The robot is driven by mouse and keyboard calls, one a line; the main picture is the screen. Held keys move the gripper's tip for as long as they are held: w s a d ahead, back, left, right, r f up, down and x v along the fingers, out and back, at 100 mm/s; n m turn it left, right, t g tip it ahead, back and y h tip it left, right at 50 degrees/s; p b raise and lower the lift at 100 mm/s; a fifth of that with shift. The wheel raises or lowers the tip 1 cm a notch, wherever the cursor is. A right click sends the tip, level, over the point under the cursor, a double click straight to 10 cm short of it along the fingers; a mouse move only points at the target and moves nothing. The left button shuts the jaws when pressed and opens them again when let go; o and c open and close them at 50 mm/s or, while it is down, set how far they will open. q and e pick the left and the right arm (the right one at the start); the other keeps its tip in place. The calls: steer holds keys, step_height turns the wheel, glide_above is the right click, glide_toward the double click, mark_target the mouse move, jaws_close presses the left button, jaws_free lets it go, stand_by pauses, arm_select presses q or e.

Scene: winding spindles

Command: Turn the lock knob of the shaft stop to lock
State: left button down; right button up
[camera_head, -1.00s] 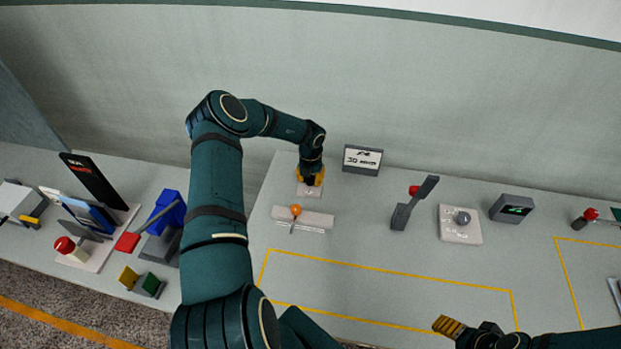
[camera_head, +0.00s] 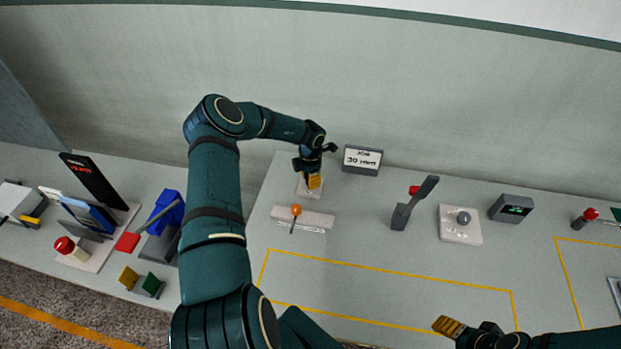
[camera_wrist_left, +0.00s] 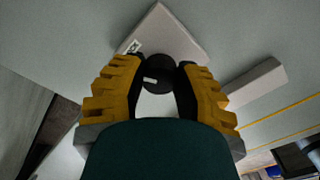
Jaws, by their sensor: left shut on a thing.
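The lock knob (camera_wrist_left: 158,72) is dark and round with a small white mark, and stands on a pale base plate (camera_wrist_left: 178,32) in the left wrist view. That plate (camera_head: 303,193) also shows under my left gripper (camera_head: 314,182) in the head view, where the knob is hidden. My left gripper (camera_wrist_left: 160,85) points down at the plate, its two yellow-and-black fingers closed on the knob's sides. A small printed label sits on the plate beside the knob, too small to read. My right gripper (camera_head: 447,326) is empty, low in the head view, away from the plate.
A pale block with an orange-tipped lever (camera_head: 296,210) stands just in front of the plate. A sign reading 30 mm (camera_head: 362,159) stands close to the right. A grey lever (camera_head: 413,204) and a knob plate (camera_head: 460,235) are farther right. The yellow-outlined table area is clear.

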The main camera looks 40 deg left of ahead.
arm_select(q)
steer(key=shift+f+m, duration=0.1)
steer(key=shift+m, duration=0.4)
steer(key=c, duration=0.6)
jaws_free()
step_height(320, 180, up, 12)
stand_by(0.6)
